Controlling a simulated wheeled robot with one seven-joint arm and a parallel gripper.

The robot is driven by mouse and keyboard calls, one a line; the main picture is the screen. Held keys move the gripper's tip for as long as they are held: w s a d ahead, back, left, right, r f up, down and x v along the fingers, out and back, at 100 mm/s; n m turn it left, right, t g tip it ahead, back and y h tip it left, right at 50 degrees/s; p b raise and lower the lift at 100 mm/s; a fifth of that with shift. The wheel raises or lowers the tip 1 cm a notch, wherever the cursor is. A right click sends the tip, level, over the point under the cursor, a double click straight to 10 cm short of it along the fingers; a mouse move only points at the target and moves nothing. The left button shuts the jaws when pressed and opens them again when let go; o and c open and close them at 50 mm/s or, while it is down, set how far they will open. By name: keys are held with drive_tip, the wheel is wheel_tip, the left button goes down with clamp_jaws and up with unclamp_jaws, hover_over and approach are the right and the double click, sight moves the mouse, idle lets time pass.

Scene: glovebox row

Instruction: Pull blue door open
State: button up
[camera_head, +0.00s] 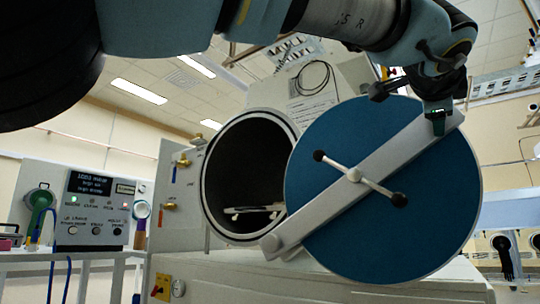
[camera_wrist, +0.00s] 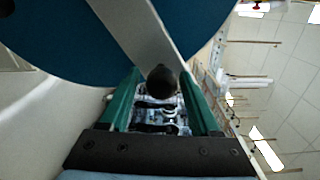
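The blue door (camera_head: 335,235) is a large round disc, standing open to the right of the round chamber opening (camera_head: 245,180). A pale diagonal bar (camera_head: 310,215) crosses its face, and a thin cross handle (camera_head: 354,175) with black knobs sits at its middle. My gripper (camera_head: 437,120) is at the bar's upper right end, by the door's rim. In the wrist view, my green fingers (camera_wrist: 161,85) are spread, with a dark round knob (camera_wrist: 161,81) between their tips. Gaps seem to show on both sides of the knob. The blue door (camera_wrist: 50,40) fills the upper left there.
Inside the opening lies a pale tray (camera_head: 252,210). A control box (camera_head: 98,205) stands on a bench at left. A white ledge (camera_head: 330,280) runs below the door. Another blue-grey unit (camera_head: 510,215) stands at far right.

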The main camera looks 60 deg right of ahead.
drive_tip(key=shift+o, duration=0.3)
drive_tip(key=shift+a, duration=0.1)
drive_tip(key=shift+a, duration=0.35)
drive_tip(key=a+b, duration=0.1)
drive_tip(key=a, duration=0.9)
drive_tip(key=shift+w, duration=0.35)
